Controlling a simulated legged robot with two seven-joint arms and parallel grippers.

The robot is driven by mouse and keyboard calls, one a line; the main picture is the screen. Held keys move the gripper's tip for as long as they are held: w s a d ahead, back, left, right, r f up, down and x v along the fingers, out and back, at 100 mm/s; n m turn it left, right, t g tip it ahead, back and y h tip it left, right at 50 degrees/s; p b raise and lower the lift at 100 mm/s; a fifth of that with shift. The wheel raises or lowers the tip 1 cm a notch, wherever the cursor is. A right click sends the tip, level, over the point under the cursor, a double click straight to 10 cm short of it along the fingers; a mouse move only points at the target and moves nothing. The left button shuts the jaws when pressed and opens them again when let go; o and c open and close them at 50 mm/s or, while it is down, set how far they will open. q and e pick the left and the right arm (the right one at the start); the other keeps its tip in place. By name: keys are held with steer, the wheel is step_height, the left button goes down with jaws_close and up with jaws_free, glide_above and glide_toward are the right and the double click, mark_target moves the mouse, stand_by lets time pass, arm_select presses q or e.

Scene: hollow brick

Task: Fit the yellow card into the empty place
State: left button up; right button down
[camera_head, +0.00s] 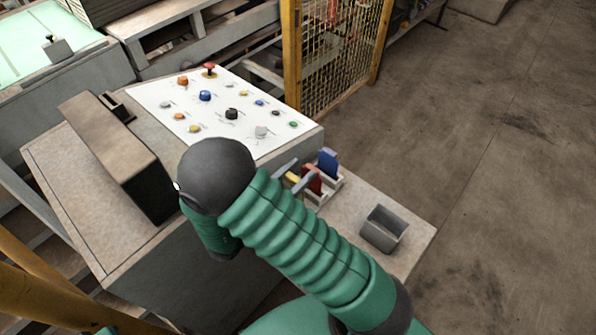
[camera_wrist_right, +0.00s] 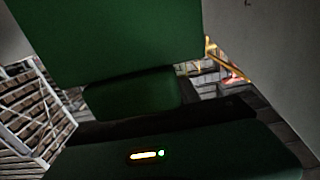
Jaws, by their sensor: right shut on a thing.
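A small white rack (camera_head: 334,184) stands on the low ledge at the right of the console. A blue card (camera_head: 328,161) and a red card (camera_head: 312,182) stand upright in it. My right gripper (camera_head: 294,176) is beside the rack at its left, mostly hidden behind my green forearm; its grey fingers show. It is shut on the yellow card (camera_head: 292,178), of which only a small edge shows. I cannot tell whether the card touches the rack. In the right wrist view, dark green surfaces fill the picture and no card is recognisable. My left gripper is not in view.
An open grey bin (camera_head: 384,229) stands on the ledge right of the rack. A white panel (camera_head: 215,105) with several coloured buttons and knobs is behind my arm. A brown box-like housing (camera_head: 118,150) stands at left. A yellow mesh fence (camera_head: 340,50) rises behind.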

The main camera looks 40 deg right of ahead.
steer(key=shift+f+b, duration=0.35)
steer(key=shift+f, duration=0.25)
steer(key=c, duration=0.8)
jaws_free()
